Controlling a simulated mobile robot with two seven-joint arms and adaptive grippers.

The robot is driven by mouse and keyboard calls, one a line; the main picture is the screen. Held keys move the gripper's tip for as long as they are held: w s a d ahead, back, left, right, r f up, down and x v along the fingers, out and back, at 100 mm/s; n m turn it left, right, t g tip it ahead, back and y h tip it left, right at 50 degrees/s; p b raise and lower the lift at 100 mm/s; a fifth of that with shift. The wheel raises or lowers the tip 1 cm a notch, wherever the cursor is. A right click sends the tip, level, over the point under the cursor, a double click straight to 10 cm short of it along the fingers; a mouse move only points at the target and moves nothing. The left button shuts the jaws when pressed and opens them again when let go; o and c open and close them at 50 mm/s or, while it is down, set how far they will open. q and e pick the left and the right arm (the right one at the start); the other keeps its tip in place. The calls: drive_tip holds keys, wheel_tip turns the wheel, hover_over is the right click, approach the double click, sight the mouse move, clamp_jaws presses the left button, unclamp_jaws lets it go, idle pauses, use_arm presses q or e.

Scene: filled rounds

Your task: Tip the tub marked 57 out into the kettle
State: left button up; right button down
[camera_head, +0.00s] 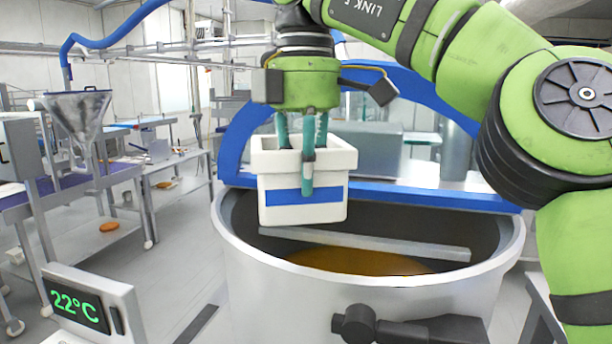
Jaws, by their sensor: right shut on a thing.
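My right gripper (307,165) points down with its teal fingers shut on the near wall of a white tub (275,212), one finger inside and one outside. The tub is upright, with a plain blue band (280,197) across its front; no number can be read on it. Its contents cannot be made out. It hangs above the left back part of the open steel kettle (270,290). Orange-brown liquid (350,262) lies low in the kettle, with a pale bar across the opening above it. My left gripper is not in view.
A blue frame (430,196) arches behind the kettle. A display reading 22°C (78,305) stands at the front left. A black handle fitting (410,328) sticks out from the kettle's front. Tables and a steel funnel (78,112) stand at the left, beside open floor.

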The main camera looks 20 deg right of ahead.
drive_tip(key=s+a+b, duration=0.3)
drive_tip(key=s+a, duration=0.4)
drive_tip(key=s, duration=0.3)
drive_tip(key=shift+s, duration=0.4)
idle(0.4)
